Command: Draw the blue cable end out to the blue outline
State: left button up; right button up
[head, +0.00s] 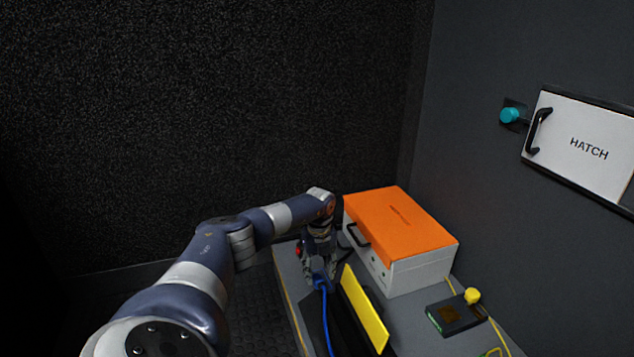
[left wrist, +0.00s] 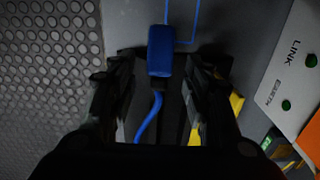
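The blue cable end (left wrist: 160,50) is a blue block with a blue cable (left wrist: 148,120) trailing back from it in the left wrist view. In the head view the cable (head: 326,320) runs from below my left gripper (head: 320,272) toward the front edge. My left gripper (left wrist: 160,80) has a finger on each side of the block, with visible gaps, so it looks open. Thin blue outline lines (left wrist: 194,25) show on the grey surface, past and to the right of the block. The rest of the outline is out of view or hidden. My right gripper is not in view.
An orange-topped white case (head: 400,220) stands right of my left gripper. A yellow panel (head: 364,310) stands close beside the cable. A dark box with a yellow knob (head: 472,296) sits farther right. A white hatch (head: 585,148) is on the right wall.

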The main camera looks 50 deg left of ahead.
aim_at(319, 279)
pick_arm(q)
jog(key=shift+r, duration=0.1)
notch_tip(319, 279, up, 8)
dwell(0.7)
